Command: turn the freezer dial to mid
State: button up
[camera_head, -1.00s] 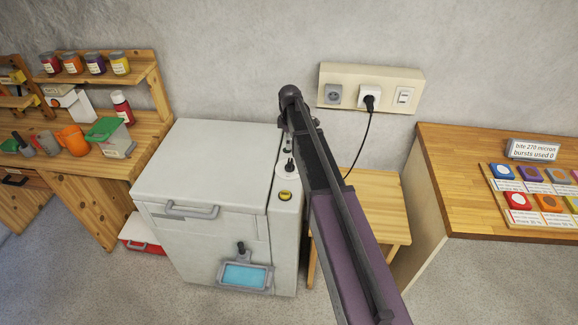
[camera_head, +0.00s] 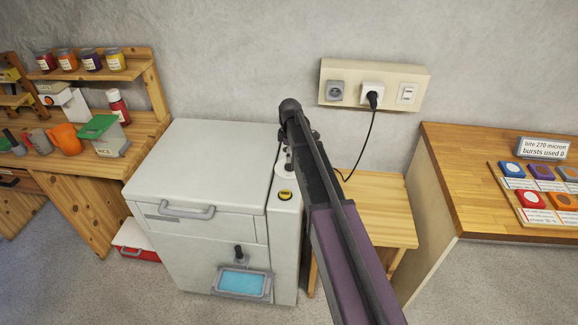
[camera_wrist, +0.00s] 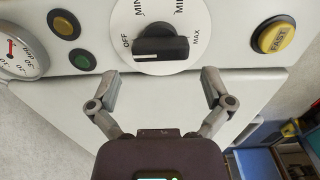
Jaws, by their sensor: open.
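The freezer (camera_head: 195,165) is a white chest with its lid closed. Its dial shows in the wrist view as a white disc (camera_wrist: 187,62) marked OFF, MIN, MID and MAX, with a black bar knob (camera_wrist: 160,45) in its middle. My gripper (camera_wrist: 160,82) is open and empty. Its two fingers are spread either side of the knob, just below it in the picture, apart from it. In the head view my arm partly hides the dial (camera_head: 284,171).
Near the dial are a yellow EXIT-like button (camera_wrist: 273,38), a green button (camera_wrist: 82,60), an amber button (camera_wrist: 64,25) and a round gauge (camera_wrist: 17,52). A wooden stool (camera_head: 385,210) stands right of the freezer. A plug (camera_head: 373,97) with a hanging cord is on the wall behind.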

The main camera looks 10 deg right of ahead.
jog(key=shift+f+b, duration=1.55)
jog(key=shift+f, duration=0.3)
jog(key=c, duration=0.9)
